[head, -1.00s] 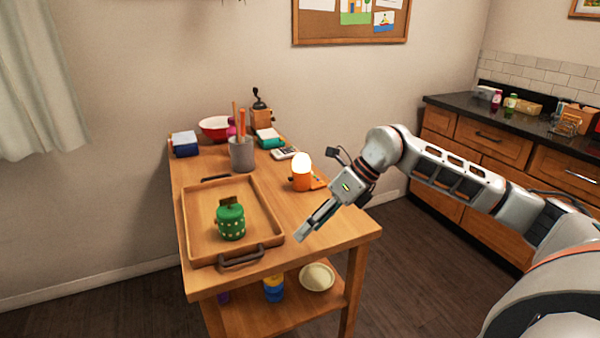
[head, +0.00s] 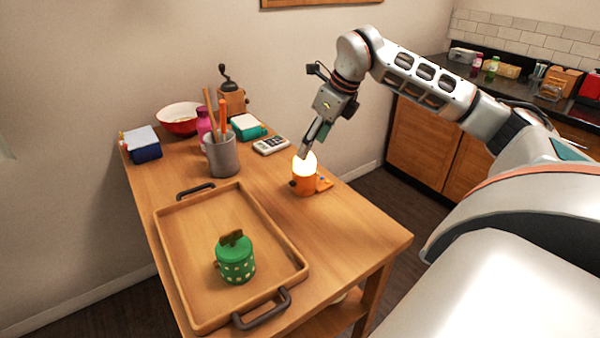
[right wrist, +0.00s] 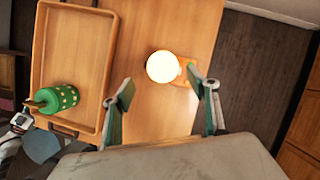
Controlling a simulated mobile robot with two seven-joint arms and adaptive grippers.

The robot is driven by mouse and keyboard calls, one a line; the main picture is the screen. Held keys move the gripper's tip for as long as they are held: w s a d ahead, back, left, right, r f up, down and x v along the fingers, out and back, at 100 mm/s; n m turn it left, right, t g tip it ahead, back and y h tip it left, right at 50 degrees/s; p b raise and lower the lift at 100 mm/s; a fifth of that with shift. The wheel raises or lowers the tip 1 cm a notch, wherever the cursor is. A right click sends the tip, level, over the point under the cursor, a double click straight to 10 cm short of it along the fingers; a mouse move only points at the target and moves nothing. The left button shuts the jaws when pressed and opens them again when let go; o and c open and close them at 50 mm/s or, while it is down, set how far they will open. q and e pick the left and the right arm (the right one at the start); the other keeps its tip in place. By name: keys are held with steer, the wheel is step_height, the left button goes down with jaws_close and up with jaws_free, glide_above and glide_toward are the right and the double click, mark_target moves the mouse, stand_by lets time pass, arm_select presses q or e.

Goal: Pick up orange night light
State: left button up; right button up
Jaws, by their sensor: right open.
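The orange night light (head: 303,181) with its glowing rounded top stands upright on the wooden table, to the right of the tray. In the right wrist view its bright top (right wrist: 163,67) lies ahead of and between the two fingers. My right gripper (head: 306,153) is above the night light, pointing down. In the right wrist view my right gripper (right wrist: 160,92) has its fingers spread wide and empty. In the head view the fingertips overlap the glowing top; the exact gap cannot be told.
A wooden tray (head: 188,305) with a green dotted jar (head: 235,258) is left of the light. Behind stand a grey utensil cup (head: 222,157), a calculator (head: 271,145), a red bowl (head: 180,117) and a grinder (head: 232,98). The table's right edge is close to the light.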

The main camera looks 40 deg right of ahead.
mark_target(311, 169)
steer(key=shift+x, duration=0.85)
steer(key=x, duration=0.5)
steer(key=shift+w+d+f, duration=0.1)
steer(key=shift+w+d, duration=0.1)
steer(key=shift+d, duration=0.05)
steer(key=c, duration=1.6)
